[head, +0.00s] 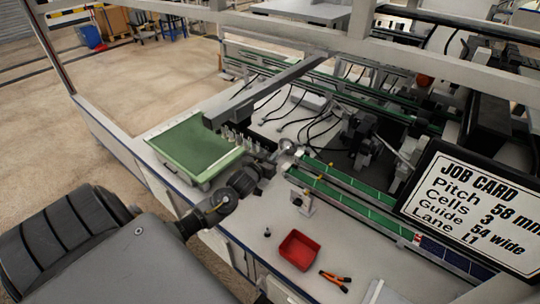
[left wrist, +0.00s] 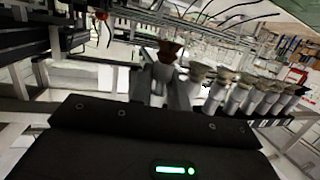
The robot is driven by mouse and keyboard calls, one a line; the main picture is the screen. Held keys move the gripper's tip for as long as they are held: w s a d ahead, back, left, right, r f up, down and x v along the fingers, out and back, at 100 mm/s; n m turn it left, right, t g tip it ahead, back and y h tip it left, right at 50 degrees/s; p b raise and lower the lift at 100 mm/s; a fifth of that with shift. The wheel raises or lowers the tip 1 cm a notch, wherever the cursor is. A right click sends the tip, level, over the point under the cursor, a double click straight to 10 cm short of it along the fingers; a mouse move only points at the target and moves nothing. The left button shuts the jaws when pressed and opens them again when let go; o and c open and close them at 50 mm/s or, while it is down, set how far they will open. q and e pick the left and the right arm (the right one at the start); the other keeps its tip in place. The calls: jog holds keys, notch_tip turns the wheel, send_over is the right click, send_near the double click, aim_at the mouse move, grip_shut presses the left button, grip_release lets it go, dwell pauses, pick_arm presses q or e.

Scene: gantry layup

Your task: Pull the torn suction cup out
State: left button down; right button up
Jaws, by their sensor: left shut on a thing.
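A row of pale suction cups on metal stems (left wrist: 240,92) runs to the right in the left wrist view; it also shows below the gantry beam in the head view (head: 233,140). A darker, reddish-brown cup (left wrist: 168,50) stands at the near end of this row, between my left fingers. My left gripper (left wrist: 166,86) is shut on it. In the head view the left gripper (head: 268,160) is beside the row, partly hidden by its own wrist. Any tear is too small to see, and I cannot tell whether the cup is still seated. My right gripper is not in view.
A red tray (head: 299,250), orange-handled pliers (head: 335,279) and a small dark part (head: 267,232) lie on the pale bench top. A green panel (head: 195,147) lies left of the row. The grey beam (head: 265,88) hangs above it. A job card screen (head: 478,205) stands right.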

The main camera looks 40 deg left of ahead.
pick_arm(q)
jog(key=shift+f, duration=0.3)
jog(key=shift+f, duration=0.3)
jog(key=shift+f+b, duration=0.25)
jog(key=shift+b, duration=0.15)
jog(key=shift+f, duration=0.2)
jog(key=shift+f+b, duration=1)
jog(key=shift+f, duration=0.6)
jog(key=shift+s+a, duration=0.1)
